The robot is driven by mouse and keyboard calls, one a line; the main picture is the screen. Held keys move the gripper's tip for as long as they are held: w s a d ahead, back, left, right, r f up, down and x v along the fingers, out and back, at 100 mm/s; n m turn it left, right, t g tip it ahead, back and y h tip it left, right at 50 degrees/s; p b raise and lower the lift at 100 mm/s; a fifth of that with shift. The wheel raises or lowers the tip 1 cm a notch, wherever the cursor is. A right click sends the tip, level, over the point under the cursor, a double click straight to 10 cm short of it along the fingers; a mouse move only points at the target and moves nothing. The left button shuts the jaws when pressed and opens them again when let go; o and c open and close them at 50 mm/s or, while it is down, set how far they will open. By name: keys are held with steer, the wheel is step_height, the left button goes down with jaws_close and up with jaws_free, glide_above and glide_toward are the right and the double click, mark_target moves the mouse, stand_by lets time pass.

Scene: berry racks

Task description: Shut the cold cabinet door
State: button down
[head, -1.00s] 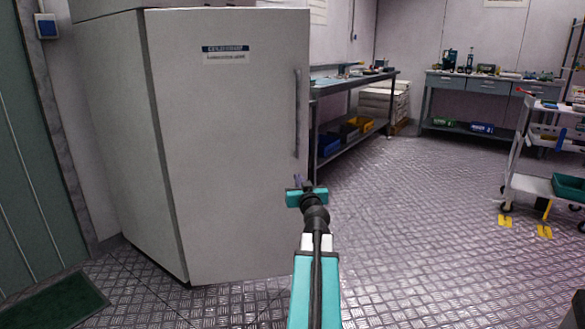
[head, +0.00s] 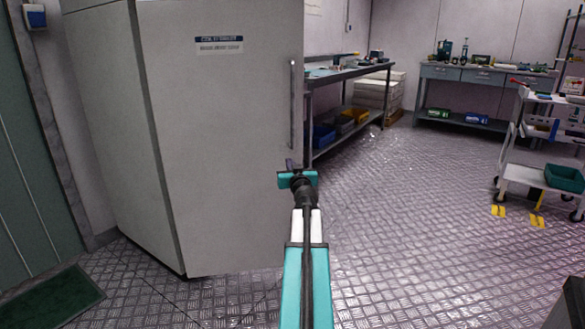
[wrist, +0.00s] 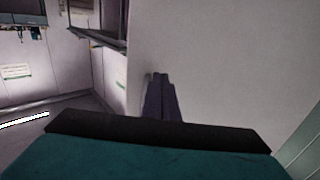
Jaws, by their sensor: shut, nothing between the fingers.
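The tall pale grey cold cabinet (head: 110,130) stands at the left in the head view, with a label high on its door (head: 225,160). The door's upright bar handle (head: 293,105) is near its right edge. The door lies over the cabinet front; I cannot tell whether a gap is left, since the far side of its free edge is hidden. My gripper (head: 290,163) is shut and empty just below the handle, in front of the door's right part. In the wrist view the shut fingers (wrist: 158,78) point at the pale door face (wrist: 230,70); contact cannot be told.
A workbench (head: 345,72) with bins on its lower shelf stands behind and right of the cabinet. A second bench (head: 480,80) is at the back wall. A white trolley (head: 525,175) stands at the right. The metal floor between is clear. A green mat (head: 50,303) lies at lower left.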

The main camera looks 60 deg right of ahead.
mark_target(285, 153)
steer(key=shift+x, duration=3.85)
steer(key=shift+d, duration=0.2)
steer(key=shift+w, duration=0.1)
